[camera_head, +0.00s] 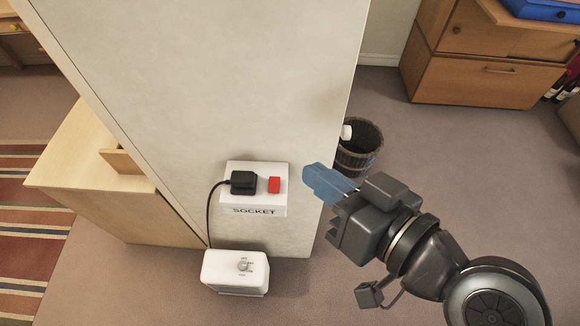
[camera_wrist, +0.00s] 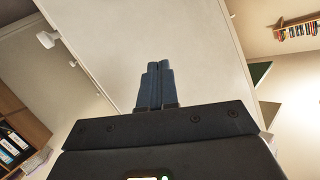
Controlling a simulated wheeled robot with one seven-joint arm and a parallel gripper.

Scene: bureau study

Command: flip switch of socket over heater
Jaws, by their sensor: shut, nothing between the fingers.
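The white socket box (camera_head: 238,205), labelled SOCKET, is mounted low on the pale wall. A black plug (camera_head: 243,182) sits in its left part, and a red switch (camera_head: 274,184) is to the right of the plug. The white heater (camera_head: 236,268) with a dial stands on the floor below, and a black cord runs down towards it. My gripper (camera_head: 310,181) is shut and empty, a little to the right of the red switch. Its blue fingers (camera_wrist: 159,85) show together in the wrist view, pointing at a pale surface. The socket is not visible there.
A wooden waste basket (camera_head: 357,153) stands behind the wall's right edge. A wooden cabinet (camera_head: 470,78) is at the back right, and a light wood unit (camera_head: 90,170) is left of the wall. The carpet (camera_head: 330,290) in front is clear.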

